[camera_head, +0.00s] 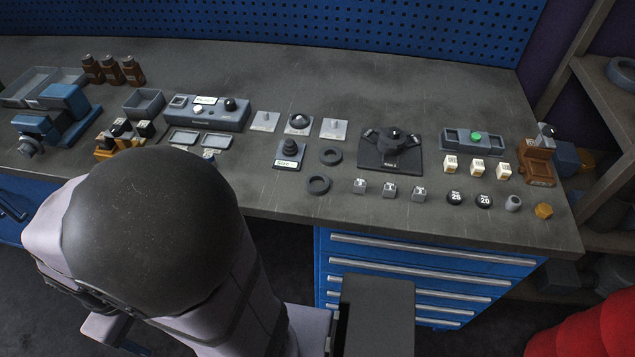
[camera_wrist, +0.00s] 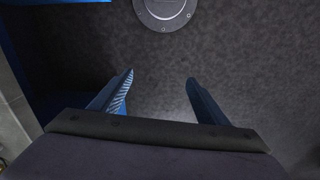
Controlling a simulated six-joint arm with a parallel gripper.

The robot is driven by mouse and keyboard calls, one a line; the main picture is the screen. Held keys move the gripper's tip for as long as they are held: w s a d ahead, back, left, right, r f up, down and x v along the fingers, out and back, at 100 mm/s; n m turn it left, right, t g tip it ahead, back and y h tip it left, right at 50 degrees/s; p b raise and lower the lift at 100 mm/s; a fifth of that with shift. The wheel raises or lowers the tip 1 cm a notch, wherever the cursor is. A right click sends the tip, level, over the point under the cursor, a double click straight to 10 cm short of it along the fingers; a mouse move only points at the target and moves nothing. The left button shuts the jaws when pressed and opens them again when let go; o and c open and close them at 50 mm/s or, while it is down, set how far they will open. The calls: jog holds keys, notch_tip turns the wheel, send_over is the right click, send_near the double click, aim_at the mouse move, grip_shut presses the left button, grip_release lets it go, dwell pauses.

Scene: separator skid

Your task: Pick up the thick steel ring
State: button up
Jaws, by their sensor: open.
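Two dark rings lie flat on the bench in the head view, near the middle. One ring (camera_head: 331,164) is farther back and looks thicker, with a smaller hole. The other ring (camera_head: 319,193) lies just in front of it, closer to the bench's front edge, with a wider hole. I cannot tell for certain which is the thick steel one. My gripper (camera_wrist: 160,77) is open and empty in the wrist view, above the dark floor, with no ring between its fingers. In the head view its fingers cannot be made out.
A black stand (camera_head: 389,162) and small grey blocks (camera_head: 389,191) are right of the rings. A dark base with a stem (camera_head: 289,154) is to their left. A grey control box (camera_head: 207,114) stands farther left. Blue drawers (camera_head: 420,262) are below the bench.

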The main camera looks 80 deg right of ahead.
jog(key=s+d+m, duration=0.2)
jog(key=d+m, duration=0.2)
jog(key=d, duration=0.3)
notch_tip(320, 180, up, 7)
jog(key=m+h+p, duration=0.2)
jog(key=m+h, duration=0.2)
jog(key=m, duration=1)
send_over(315, 189)
jog(key=shift+w+a, duration=0.1)
jog(key=shift+a, duration=0.15)
jog(key=shift+f, duration=0.1)
jog(key=shift+d+f, duration=0.2)
jog(key=shift+f, duration=0.45)
jog(key=shift+d+f+h+p, duration=0.15)
jog(key=shift+d+f+p, duration=0.15)
jog(key=shift+f, duration=0.55)
jog(key=shift+d+f+h+p, duration=0.15)
jog(key=shift+d+f, duration=0.25)
jog(key=shift+f, duration=0.4)
